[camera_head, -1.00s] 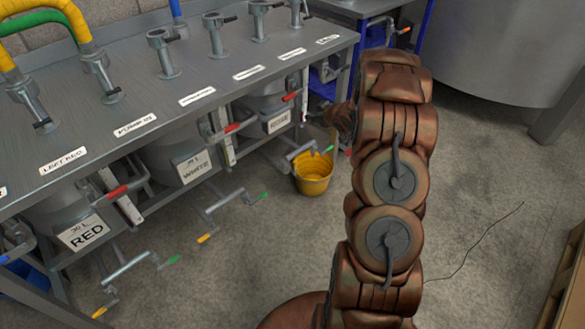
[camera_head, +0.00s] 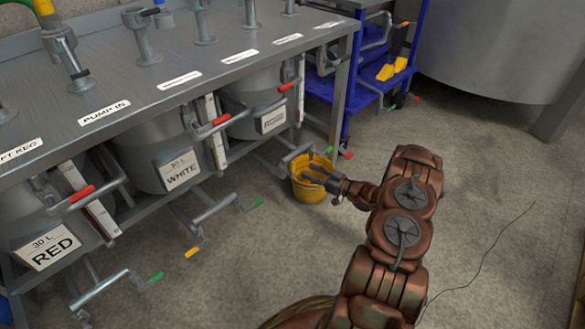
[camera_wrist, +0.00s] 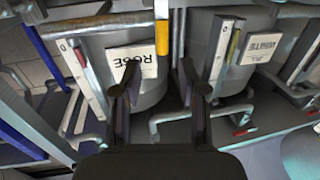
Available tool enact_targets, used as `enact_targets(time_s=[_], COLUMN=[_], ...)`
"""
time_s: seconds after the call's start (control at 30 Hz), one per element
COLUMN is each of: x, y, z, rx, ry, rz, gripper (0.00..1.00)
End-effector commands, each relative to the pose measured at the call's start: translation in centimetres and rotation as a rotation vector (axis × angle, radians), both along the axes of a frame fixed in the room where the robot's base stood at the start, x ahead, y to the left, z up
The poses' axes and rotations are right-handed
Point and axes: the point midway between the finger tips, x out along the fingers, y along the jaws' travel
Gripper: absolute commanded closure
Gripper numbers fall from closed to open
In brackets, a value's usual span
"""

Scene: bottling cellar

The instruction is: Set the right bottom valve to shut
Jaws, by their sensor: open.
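The bottom valve at the right, below the rosé keg (camera_head: 266,118), shows as a grey pipe (camera_head: 296,154) with a green tip (camera_head: 328,150) in the head view. The yellow bucket (camera_head: 308,192) stands under it. My gripper (camera_head: 322,176) is open, low in front of the bucket, which its fingers partly cover. In the wrist view, my gripper (camera_wrist: 160,88) has its fingers spread with nothing between the tips. Beyond them is the rosé keg's label (camera_wrist: 132,64), and a yellow piece (camera_wrist: 162,37) shows. I cannot tell the valve's setting.
The white keg (camera_head: 150,157) and red keg (camera_head: 20,238) stand left under the steel bench (camera_head: 140,82), with red-handled valves and low pipes jutting out. A blue cart (camera_head: 350,100) stands behind. The floor (camera_head: 480,170) at right is clear except for a thin cable.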

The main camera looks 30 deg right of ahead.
Motion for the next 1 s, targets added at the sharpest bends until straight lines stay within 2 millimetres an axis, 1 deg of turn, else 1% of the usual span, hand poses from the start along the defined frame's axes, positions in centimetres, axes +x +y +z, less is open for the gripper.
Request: enact_targets(time_s=[0.07,0.17,0.4,0.6,0.77,1.0], x=[0.3,1.4,4.6,6.5,7.0,7.0], y=[0.4,1.0,2.6,3.3,3.4,3.4], z=[-0.2,-0.2,-0.3,-0.3,-0.2,-0.1], rx=[0.003,0.003,0.003,0.003,0.004,0.004], ry=[-0.003,-0.004,-0.003,-0.001,-0.001,-0.001], rz=[0.006,0.010,0.010,0.007,0.005,0.003], gripper=[0.58,0.58,0.58,0.58,0.58,0.58])
